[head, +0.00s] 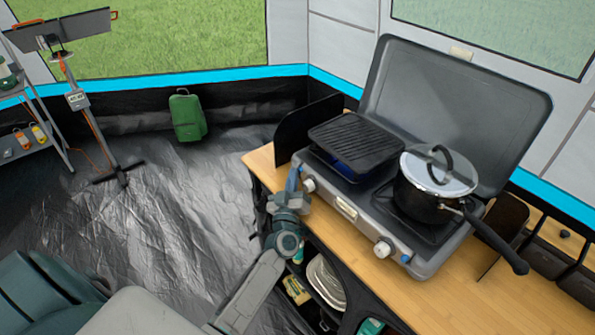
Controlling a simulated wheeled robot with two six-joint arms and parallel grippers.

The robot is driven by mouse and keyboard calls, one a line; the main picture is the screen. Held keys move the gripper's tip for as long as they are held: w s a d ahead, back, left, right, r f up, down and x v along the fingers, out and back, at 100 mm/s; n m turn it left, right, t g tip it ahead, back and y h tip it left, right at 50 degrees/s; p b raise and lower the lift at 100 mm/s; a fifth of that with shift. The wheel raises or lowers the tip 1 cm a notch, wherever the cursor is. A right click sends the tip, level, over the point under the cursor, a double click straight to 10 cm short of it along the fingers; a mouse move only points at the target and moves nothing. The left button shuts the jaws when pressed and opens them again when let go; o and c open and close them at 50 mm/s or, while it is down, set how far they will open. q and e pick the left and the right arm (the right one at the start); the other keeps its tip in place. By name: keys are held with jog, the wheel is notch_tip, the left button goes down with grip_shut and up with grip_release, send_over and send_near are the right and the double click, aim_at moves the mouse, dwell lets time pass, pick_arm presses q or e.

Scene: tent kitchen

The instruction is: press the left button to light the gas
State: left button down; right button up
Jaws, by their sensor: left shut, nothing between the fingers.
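The two-burner camping stove (345,208) stands on the wooden counter with its grey lid (455,105) raised. My left gripper (294,176) is shut and empty at the stove's front left corner, beside the left knob (309,185). The left button is hidden or merged with the gripper tip, so I cannot tell whether they touch. The blue right button (405,258) shows beside the right knob (382,248). Blue shows under the black griddle (352,138) on the left burner; I cannot tell whether it is flame. My right gripper is not in view.
A lidded pot (425,205) sits on the right burner, its handle reaching over the counter (455,305). A dark side panel (300,130) stands left of the stove. Plates (326,282) lie on the shelf below. The floor to the left is mostly clear.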

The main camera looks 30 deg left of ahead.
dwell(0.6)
pick_arm(q)
jog(key=shift+s+f, duration=0.1)
jog(key=shift+s+a+p, duration=0.15)
jog(key=shift+s+p, duration=0.2)
jog(key=shift+s, duration=0.15)
jog(key=shift+a, duration=0.1)
jog(key=s, duration=0.1)
jog(key=s+a+p, duration=0.1)
jog(key=s, duration=0.1)
jog(key=s+a, duration=0.1)
jog(key=shift+s+p, duration=0.3)
jog(key=shift+p, duration=0.1)
dwell(0.5)
